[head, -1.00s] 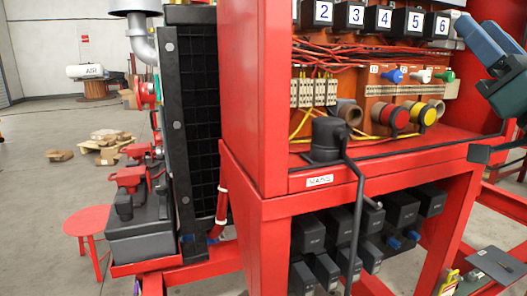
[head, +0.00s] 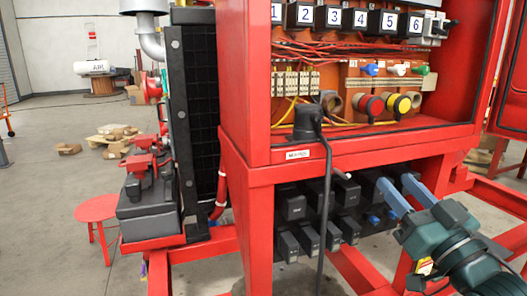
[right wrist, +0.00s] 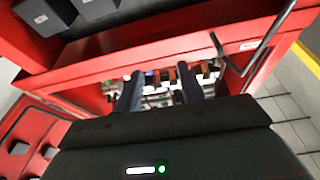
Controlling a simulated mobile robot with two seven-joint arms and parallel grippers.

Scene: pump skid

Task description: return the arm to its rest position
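My right gripper (head: 396,181) is at the lower right of the head view, in front of the dark boxes under the red cabinet. Its two blue fingers are apart, with nothing visible between them. In the right wrist view the two dark fingers of the right gripper (right wrist: 159,88) also stand apart, with no held object between them. My left gripper is not in view.
The red cabinet (head: 232,85) fills the middle, with numbered black breakers and round sockets. A black plug (head: 307,122) with a hanging cable is at its front lip. Dark boxes (head: 292,206) sit below. A red stool (head: 96,210) and open floor are at left.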

